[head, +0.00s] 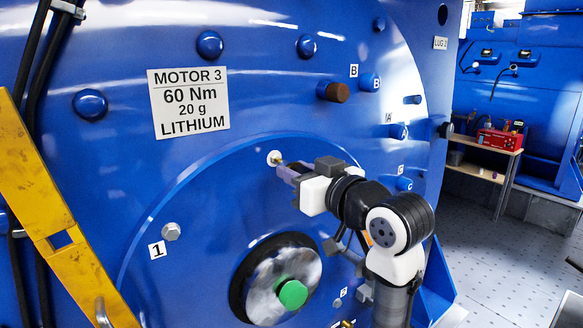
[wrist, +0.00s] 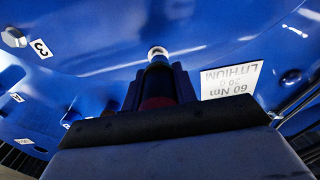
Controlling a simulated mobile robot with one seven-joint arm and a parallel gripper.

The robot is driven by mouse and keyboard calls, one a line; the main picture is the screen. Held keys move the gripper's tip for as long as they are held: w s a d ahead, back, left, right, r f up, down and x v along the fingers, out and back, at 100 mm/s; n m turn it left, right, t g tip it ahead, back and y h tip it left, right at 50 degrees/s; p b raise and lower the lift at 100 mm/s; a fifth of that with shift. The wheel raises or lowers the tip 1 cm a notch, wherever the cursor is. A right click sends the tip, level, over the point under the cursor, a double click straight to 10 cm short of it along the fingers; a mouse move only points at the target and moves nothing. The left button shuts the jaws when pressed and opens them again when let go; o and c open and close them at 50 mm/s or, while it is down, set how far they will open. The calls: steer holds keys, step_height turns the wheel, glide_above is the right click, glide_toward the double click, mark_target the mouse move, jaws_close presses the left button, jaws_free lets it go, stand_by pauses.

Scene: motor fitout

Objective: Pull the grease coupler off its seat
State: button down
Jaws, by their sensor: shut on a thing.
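My gripper (head: 288,171) is at the face of the blue motor (head: 240,130), just right of a small pale round seat (head: 274,157). In the wrist view my gripper (wrist: 158,78) is shut on the grease coupler (wrist: 156,104), a dark body with a dull red part between the fingers. The pale ring of the seat (wrist: 157,51) shows just beyond the fingertips. A short brass-coloured piece shows between seat and fingers in the head view. The fingers hide most of the coupler, and I cannot tell whether it still touches the seat.
A label plate (head: 189,103) reads Motor 3, 60 Nm, 20 g, Lithium. A brown-capped stud (head: 333,91) and several blue bolts stick out around it. A shaft with a green centre (head: 293,294) lies below. A yellow frame (head: 50,215) stands left. Open floor (head: 470,240) lies right.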

steer(key=shift+v, duration=1.05)
steer(key=shift+s+d+r, duration=0.1)
steer(key=shift+d, duration=0.1)
steer(key=v, duration=2.2)
steer(key=shift+p, duration=0.3)
